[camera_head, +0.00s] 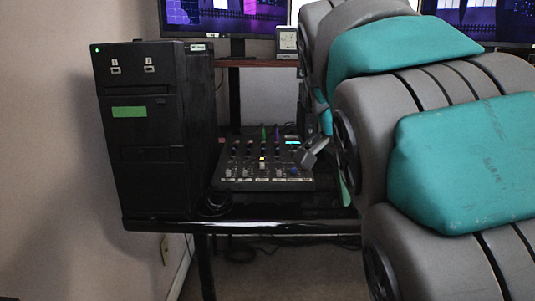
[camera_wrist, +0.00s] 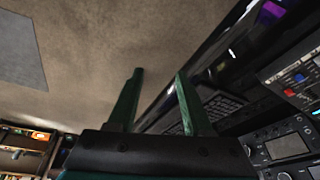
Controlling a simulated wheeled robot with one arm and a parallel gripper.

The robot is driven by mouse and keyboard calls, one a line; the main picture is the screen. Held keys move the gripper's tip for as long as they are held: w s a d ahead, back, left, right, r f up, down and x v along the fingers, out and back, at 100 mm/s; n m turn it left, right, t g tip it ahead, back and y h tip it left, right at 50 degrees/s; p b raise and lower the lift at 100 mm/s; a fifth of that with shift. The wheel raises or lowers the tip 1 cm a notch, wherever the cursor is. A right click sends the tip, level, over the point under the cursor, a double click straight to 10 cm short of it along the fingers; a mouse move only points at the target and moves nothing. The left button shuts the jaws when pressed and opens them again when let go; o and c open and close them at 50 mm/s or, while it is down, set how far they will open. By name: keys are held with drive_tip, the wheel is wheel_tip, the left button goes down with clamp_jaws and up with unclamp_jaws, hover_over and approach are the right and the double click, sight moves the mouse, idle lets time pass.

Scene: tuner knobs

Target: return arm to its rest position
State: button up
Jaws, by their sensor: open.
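My gripper (camera_wrist: 159,76) shows in the wrist view with two green fingers spread apart and nothing between them. Behind the fingertips are brown floor and a dark edge. In the head view my grey and teal arm fills the right side and hides most of the gripper. A small mixer (camera_head: 262,180) with rows of knobs and sliders sits on the black desk (camera_head: 290,226), left of my arm. My arm covers part of the mixer's right side.
A black computer tower (camera_head: 140,150) stands on the desk's left. Monitors (camera_head: 215,18) and a small clock-like box (camera_head: 287,40) are at the back. In the wrist view, panels with knobs and screens (camera_wrist: 287,146) lie close on the right and shelves (camera_wrist: 25,145) at lower left.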

drive_tip(key=s+f+n+g+y, duration=0.3)
drive_tip(key=s+f+n, duration=1)
drive_tip(key=s+f, duration=1.2)
drive_tip(key=shift+s+a+n+g, duration=0.3)
drive_tip(key=shift+s, duration=0.2)
drive_tip(key=shift+f, duration=0.1)
